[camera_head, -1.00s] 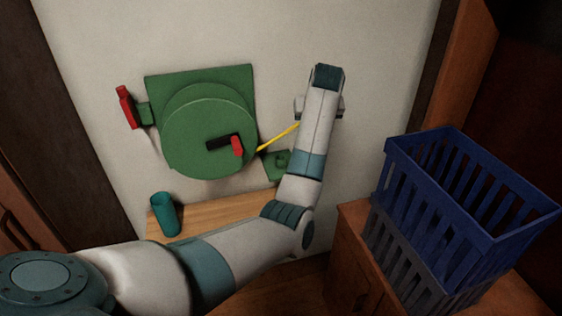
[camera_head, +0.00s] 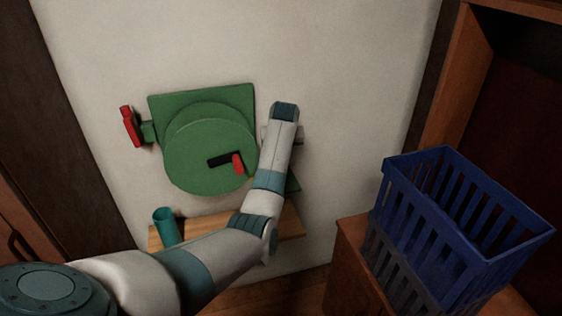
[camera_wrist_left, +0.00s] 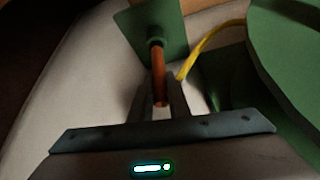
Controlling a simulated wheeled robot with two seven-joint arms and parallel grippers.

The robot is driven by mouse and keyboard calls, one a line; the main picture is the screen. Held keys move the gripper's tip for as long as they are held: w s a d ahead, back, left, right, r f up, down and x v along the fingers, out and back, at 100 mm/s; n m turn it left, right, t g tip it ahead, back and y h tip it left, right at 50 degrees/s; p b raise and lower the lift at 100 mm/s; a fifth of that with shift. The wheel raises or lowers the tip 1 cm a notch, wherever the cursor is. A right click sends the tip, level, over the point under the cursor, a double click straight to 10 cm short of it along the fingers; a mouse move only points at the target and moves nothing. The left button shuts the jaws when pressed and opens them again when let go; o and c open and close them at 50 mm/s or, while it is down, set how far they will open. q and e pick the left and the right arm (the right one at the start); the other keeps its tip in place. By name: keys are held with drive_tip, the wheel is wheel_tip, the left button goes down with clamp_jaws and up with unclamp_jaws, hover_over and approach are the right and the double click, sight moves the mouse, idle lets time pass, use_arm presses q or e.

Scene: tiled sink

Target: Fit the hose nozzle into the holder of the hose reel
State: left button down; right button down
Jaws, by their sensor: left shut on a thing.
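The green hose reel (camera_head: 205,155) is on the pale wall, with a black crank bar and red knob on its face. My left gripper (camera_wrist_left: 163,88) is shut on an orange nozzle (camera_wrist_left: 159,62); the yellow hose (camera_wrist_left: 212,38) runs from near the fingers toward the reel. The nozzle's far end meets a dark round fitting (camera_wrist_left: 155,42) on the green holder plate (camera_wrist_left: 178,22); I cannot tell whether it is inside or just in front. In the head view my arm hides the fingers and nozzle, and only an edge of the holder (camera_head: 293,184) shows.
A blue slatted basket (camera_head: 455,235) stands on the wooden cabinet at right. The wall right of my arm is clear.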

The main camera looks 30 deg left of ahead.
use_arm(q)
wheel_tip(320, 180, down, 4)
drive_tip(key=shift+r+p, duration=0.25)
drive_tip(key=shift+p, duration=0.45)
drive_tip(key=shift+f, duration=0.25)
drive_tip(key=shift+f, duration=0.1)
drive_tip(key=c, duration=1.7)
unclamp_jaws()
drive_tip(key=shift+d, duration=0.1)
